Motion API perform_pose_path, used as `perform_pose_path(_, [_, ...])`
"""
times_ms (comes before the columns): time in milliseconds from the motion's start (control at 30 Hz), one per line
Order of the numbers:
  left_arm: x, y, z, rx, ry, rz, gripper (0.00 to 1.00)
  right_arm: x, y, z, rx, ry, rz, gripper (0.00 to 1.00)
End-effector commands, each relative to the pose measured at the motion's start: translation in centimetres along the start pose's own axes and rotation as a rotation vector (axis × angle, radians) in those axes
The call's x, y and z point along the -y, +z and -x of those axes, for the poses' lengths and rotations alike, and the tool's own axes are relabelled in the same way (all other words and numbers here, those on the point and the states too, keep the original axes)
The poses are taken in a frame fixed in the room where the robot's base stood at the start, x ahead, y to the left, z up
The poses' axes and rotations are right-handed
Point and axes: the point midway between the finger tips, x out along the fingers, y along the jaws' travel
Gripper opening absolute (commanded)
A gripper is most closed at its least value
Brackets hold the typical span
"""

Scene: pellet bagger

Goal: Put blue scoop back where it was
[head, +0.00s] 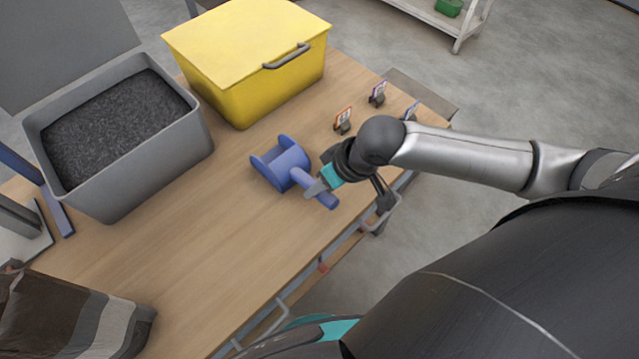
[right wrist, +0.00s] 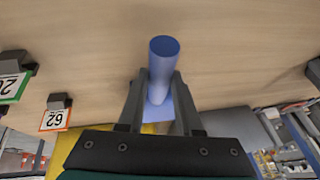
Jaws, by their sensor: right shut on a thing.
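The blue scoop (head: 284,165) is at the middle of the wooden table (head: 215,235), with its bowl toward the left and its handle toward the lower right. My right gripper (head: 318,190) is shut on the scoop's handle. In the right wrist view the blue handle (right wrist: 163,75) stands between the two fingers of the gripper (right wrist: 161,90). I cannot tell whether the scoop touches the table. My left gripper is not in view.
A grey bin of dark pellets (head: 190,155) and a yellow lidded box (head: 265,90) stand behind. Small card holders (head: 343,121) stand on the table near my right arm. A dark brown bag (head: 70,315) is at lower left. The table's front middle is clear.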

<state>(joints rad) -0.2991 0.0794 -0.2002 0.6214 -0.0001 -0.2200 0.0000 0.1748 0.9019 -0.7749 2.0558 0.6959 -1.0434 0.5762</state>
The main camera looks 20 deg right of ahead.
Motion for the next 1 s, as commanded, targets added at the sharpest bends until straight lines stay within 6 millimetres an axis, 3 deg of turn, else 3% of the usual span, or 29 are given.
perform_pose_path(67, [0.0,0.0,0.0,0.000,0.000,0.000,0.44,0.0,0.0,-0.2,-0.001,0.000,-0.001,0.00])
perform_pose_path(100, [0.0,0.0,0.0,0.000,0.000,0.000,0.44,-0.1,0.1,-0.2,0.000,0.000,-0.001,0.36])
perform_pose_path(333, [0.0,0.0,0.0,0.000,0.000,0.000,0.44,-0.1,0.1,-0.2,0.000,0.000,0.000,0.62])
perform_pose_path(667, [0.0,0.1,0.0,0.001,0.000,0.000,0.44,0.0,-0.1,0.1,-0.001,0.001,0.001,0.64])
perform_pose_path(767, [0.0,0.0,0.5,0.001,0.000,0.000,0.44,-0.1,-0.1,1.3,-0.001,0.001,0.001,0.64])
perform_pose_path(1000, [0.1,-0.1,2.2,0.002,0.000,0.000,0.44,-0.1,-0.1,6.6,0.000,0.004,0.003,0.64])
